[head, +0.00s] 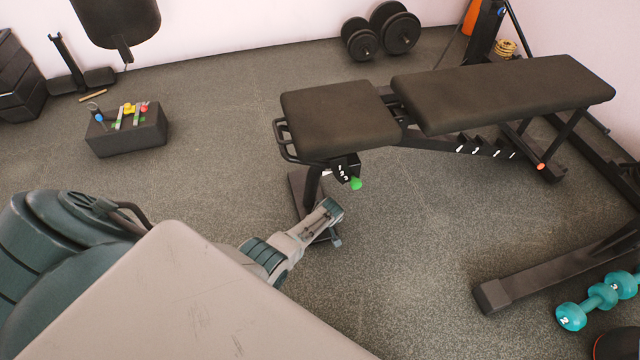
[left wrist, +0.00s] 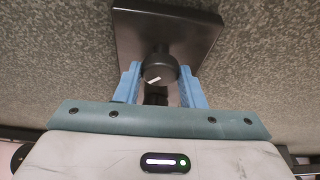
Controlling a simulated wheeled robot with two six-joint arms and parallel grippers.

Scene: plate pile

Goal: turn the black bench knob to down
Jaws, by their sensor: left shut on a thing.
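The black knob (left wrist: 159,68) is round, with a short white mark on its near face. In the left wrist view it stands out from a dark square block (left wrist: 190,30), between the blue fingers of my left gripper (left wrist: 160,88). The fingers are closed on its sides, and the white mark slants slightly. In the head view my left gripper (head: 335,240) is low beside the bench's front post, and I cannot make out the knob there. The bench (head: 340,120) has a dark padded seat and backrest. My right gripper is not in view.
A green ball-ended pin (head: 356,183) hangs under the seat, just above my left wrist. Teal dumbbells (head: 602,296) lie at the lower right. A black box (head: 128,135) with small coloured items stands at the left. The floor between is clear.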

